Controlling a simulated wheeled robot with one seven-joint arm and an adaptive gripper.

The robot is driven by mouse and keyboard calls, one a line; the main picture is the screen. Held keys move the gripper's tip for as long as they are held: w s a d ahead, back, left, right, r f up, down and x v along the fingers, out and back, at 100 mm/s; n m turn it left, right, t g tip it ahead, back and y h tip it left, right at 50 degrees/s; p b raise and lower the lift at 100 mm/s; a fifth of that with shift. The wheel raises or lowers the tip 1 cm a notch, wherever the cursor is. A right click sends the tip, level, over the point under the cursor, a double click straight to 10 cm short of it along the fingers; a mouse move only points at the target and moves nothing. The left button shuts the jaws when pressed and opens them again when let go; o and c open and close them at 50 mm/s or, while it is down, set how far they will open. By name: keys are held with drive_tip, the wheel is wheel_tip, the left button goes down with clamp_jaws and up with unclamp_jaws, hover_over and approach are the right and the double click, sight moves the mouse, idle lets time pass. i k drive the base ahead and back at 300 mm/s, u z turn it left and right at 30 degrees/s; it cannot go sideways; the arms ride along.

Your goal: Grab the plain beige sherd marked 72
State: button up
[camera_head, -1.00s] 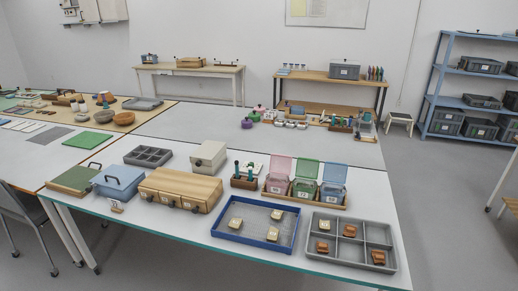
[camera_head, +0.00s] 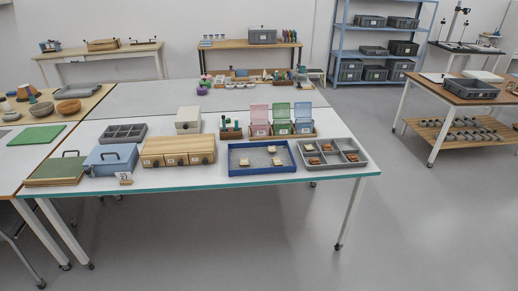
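Beige sherds lie in the blue-rimmed tray (camera_head: 263,173) on the near table: one at the left (camera_head: 244,161), one at the back (camera_head: 271,149) and one at the right (camera_head: 277,161). Another pale sherd (camera_head: 309,147) lies in the back left compartment of the grey divided tray (camera_head: 340,167), beside orange-brown sherds (camera_head: 327,147) in other compartments. The marks on the sherds are too small to read, so I cannot tell which is 72. My gripper is not in view.
A wooden drawer box (camera_head: 178,152), a blue case (camera_head: 111,159) and pink, green and blue lidded bins (camera_head: 282,128) stand on the same table. Open floor lies in front and to the right. A wooden-topped cart (camera_head: 460,90) stands at the right.

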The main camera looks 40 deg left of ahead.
sight(271, 150)
drive_tip(key=u, duration=1.35)
